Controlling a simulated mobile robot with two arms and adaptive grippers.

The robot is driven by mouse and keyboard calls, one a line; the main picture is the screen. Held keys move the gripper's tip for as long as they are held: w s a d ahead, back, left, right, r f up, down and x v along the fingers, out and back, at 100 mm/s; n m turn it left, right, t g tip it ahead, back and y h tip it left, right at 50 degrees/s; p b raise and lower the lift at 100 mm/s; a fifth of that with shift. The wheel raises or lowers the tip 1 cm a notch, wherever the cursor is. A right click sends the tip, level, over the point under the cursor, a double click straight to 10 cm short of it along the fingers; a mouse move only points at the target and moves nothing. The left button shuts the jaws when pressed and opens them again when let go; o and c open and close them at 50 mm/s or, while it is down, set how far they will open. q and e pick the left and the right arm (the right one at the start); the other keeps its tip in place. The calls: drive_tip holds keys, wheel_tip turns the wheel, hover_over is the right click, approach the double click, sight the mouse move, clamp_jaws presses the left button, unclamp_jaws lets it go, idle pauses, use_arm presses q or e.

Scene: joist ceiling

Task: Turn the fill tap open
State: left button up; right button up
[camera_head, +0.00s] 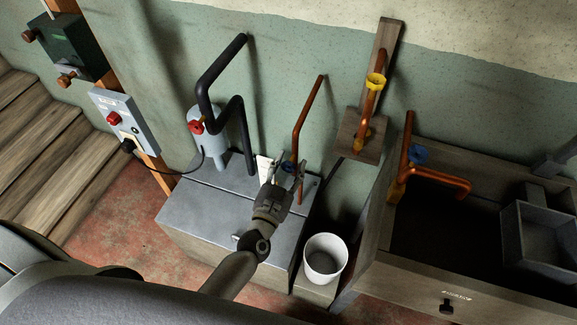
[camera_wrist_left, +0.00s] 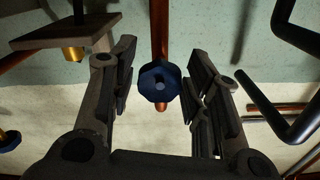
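In the left wrist view the knob (camera_wrist_left: 160,82) stands centred between my finger pads, with a clear gap on both sides. My left gripper (camera_head: 287,176) is open around it, and its fingers partly hide the knob in the head view. A white tag (camera_head: 265,168) stands just left of the gripper; I cannot read it. No readable label says which tap is the fill tap. My right gripper is not in view.
A red knob (camera_head: 196,127) is on the grey cylinder with black pipes. A white bucket (camera_head: 325,258) stands beside the grey bench (camera_head: 205,217).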

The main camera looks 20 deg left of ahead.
use_arm(q)
drive_tip(key=c, duration=0.6)
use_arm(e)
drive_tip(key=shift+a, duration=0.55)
use_arm(q)
drive_tip(key=shift+n, duration=0.4)
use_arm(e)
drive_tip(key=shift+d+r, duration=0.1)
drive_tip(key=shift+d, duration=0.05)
use_arm(q)
drive_tip(key=shift+n, duration=1)
drive_tip(key=n, duration=0.4)
drive_tip(key=shift+p, duration=0.35)
drive_tip(key=n, duration=0.6)
drive_tip(key=n+b, duration=0.1)
drive_tip(key=n, duration=0.2)
drive_tip(key=shift+n, duration=1)
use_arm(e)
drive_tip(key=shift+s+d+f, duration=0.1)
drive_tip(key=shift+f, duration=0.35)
